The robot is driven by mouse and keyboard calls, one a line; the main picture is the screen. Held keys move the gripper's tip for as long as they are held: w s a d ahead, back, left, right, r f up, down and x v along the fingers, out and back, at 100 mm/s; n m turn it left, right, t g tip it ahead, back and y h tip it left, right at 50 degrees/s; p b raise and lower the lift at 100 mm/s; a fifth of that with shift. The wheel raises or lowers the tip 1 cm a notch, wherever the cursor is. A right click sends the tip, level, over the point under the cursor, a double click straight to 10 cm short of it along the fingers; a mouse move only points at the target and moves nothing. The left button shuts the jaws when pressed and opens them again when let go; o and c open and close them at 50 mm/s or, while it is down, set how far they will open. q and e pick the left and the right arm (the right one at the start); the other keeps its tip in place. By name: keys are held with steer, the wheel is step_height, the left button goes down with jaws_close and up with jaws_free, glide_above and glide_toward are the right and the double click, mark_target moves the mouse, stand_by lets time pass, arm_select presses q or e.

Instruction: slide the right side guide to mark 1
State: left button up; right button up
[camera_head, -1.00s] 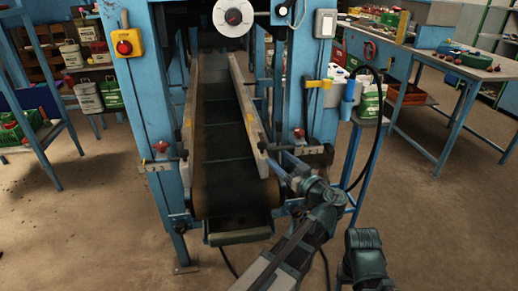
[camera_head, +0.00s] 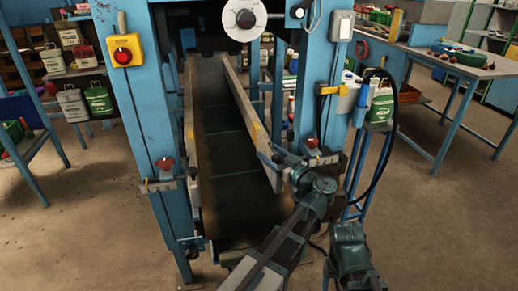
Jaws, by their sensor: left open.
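The right side guide (camera_head: 251,125) is a long pale board along the right edge of the dark conveyor belt (camera_head: 232,185), with a yellow patch on it. Its near end is by the front right post. A small pale mark scale (camera_head: 322,161) sits there under a red knob (camera_head: 312,144); its digits are too small to read. My left gripper (camera_head: 282,164) is open at the guide's near end, on its outer side. Its fingertips are partly hidden, and I cannot tell whether they touch the guide. My right gripper is not visible.
The left side guide (camera_head: 190,120) runs along the belt's other edge, with another red knob (camera_head: 165,163) and scale by the left post. A hanging black cable and yellow bracket (camera_head: 332,89) are close on the right. Open floor lies on both sides.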

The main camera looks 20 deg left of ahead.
arm_select(q)
steer(key=shift+w+a, duration=0.1)
steer(key=shift+a, duration=0.05)
steer(key=shift+c, duration=0.2)
jaws_close()
stand_by(1.2)
